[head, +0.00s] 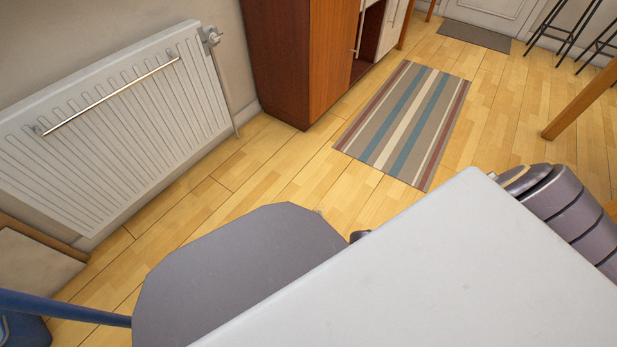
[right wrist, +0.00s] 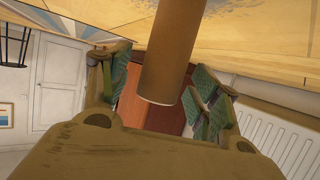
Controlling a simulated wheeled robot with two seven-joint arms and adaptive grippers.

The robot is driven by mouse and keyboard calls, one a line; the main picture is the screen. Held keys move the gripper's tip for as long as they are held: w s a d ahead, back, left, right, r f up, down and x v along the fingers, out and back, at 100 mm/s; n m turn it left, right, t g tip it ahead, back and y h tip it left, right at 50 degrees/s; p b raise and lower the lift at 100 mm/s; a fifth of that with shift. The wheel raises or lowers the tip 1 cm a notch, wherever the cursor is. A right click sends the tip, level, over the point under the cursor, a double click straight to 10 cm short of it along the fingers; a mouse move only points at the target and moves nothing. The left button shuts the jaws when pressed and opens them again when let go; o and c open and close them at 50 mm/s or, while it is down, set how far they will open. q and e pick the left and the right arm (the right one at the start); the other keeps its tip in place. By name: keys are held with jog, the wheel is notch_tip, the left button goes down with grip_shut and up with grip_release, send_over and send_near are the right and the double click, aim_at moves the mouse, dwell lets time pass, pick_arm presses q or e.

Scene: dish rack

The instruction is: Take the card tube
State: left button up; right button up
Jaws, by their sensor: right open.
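The card tube (right wrist: 170,48) is a plain brown cylinder in the right wrist view. It comes in from the top edge, slightly tilted, and its near end shows between the fingers of my right gripper (right wrist: 160,92). The gripper is open, with green-padded fingers on either side of the tube. Narrow gaps show beside the tube, and I see no clear grip on it. How deep the tube lies between the fingers I cannot tell. The tube's other end is out of the picture. The tube does not show in the head view, and neither do my grippers.
A white radiator (head: 115,115) stands on the wall at left. A brown cabinet (head: 305,60) stands at the back. A striped rug (head: 405,120) lies on the wooden floor (head: 260,165). Bar stools (head: 565,30) stand far right. Open floor lies between radiator and rug.

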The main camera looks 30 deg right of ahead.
jog(key=shift+w+d, duration=0.1)
jog(key=shift+w, duration=0.05)
jog(key=c, duration=0.9)
